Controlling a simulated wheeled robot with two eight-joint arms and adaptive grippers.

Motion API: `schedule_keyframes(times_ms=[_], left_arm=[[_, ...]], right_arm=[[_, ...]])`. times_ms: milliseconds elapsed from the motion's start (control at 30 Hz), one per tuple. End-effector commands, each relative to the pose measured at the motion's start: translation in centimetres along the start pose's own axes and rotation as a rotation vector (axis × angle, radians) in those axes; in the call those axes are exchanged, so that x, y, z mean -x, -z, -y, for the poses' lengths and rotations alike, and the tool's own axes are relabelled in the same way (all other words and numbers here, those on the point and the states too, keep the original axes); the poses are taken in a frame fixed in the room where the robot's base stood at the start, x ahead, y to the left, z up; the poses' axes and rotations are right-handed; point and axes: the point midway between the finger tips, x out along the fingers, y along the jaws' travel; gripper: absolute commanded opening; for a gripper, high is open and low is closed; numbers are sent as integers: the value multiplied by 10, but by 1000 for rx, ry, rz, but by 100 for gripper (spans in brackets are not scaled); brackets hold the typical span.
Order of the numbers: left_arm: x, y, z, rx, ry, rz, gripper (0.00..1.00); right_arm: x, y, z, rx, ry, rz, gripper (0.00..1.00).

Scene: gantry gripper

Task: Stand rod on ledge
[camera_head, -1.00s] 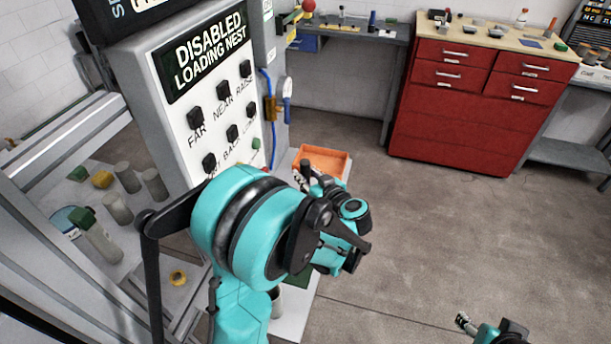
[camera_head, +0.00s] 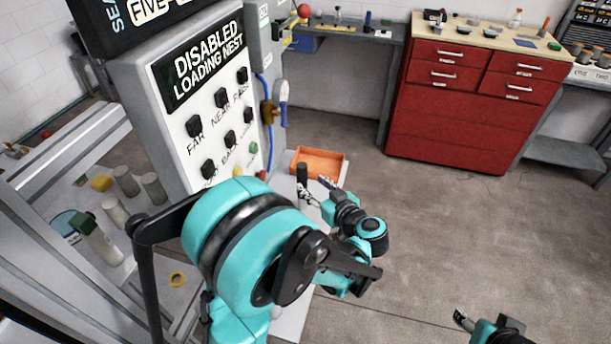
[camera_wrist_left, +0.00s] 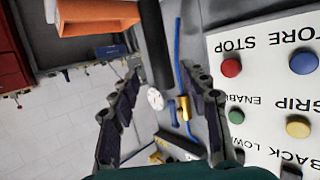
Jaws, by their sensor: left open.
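A black rod (camera_head: 302,173) shows upright at the pale ledge (camera_head: 283,187) beside the control panel; its foot is hidden behind my left gripper. My left gripper (camera_head: 318,190) is open, just right of the rod's lower part in the head view. In the left wrist view, which is upside down, the rod (camera_wrist_left: 155,45) comes in from the top and ends between the lines of the two spread fingers (camera_wrist_left: 166,105). Neither finger visibly touches it. My right gripper (camera_head: 463,319) is at the bottom right, far from the rod; its jaws are too small to read.
An orange tray (camera_head: 318,163) lies close behind the rod. The control panel (camera_head: 215,120) with several knobs and buttons stands to the left, with a gauge and blue hose (camera_head: 269,120). A red drawer cabinet (camera_head: 450,120) is at the back. The floor on the right is clear.

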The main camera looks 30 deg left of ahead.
Motion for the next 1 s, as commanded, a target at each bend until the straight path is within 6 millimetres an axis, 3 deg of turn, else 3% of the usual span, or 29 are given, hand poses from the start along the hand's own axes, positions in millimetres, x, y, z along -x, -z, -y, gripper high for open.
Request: schedule_keyframes(times_ms=[200, 367, 467, 567, 633, 733, 800, 867, 933, 1000], left_arm=[[39, 1, -1, -1, -3, 0, 46], [49, 8, -3, 12, -19, -19, 46], [51, 42, -16, 72, -109, -106, 46], [63, 102, -42, 155, -309, -250, 46], [85, 144, -64, 188, -502, -341, 46], [128, 176, -92, 159, -792, -393, 46], [158, 174, -105, 89, -970, -363, 46], [180, 159, -108, 3, -1093, -296, 46], [196, 127, -102, -119, -1188, -172, 46], [201, 86, -83, -250, -1220, -13, 46]], right_arm=[[8, 6, 0, 0, 0, 0, 58], [10, 7, 0, 0, 0, 0, 58], [10, 7, 0, 0, 0, 0, 58], [10, 7, 0, 0, 0, 0, 58], [10, 7, 0, 0, 0, 0, 58], [10, 7, 0, 0, 0, 0, 58], [10, 7, 0, 0, 0, 0, 58], [10, 7, 0, 0, 0, 0, 58], [10, 7, 0, 0, 0, 0, 58], [10, 7, 0, 0, 0, 0, 58]])
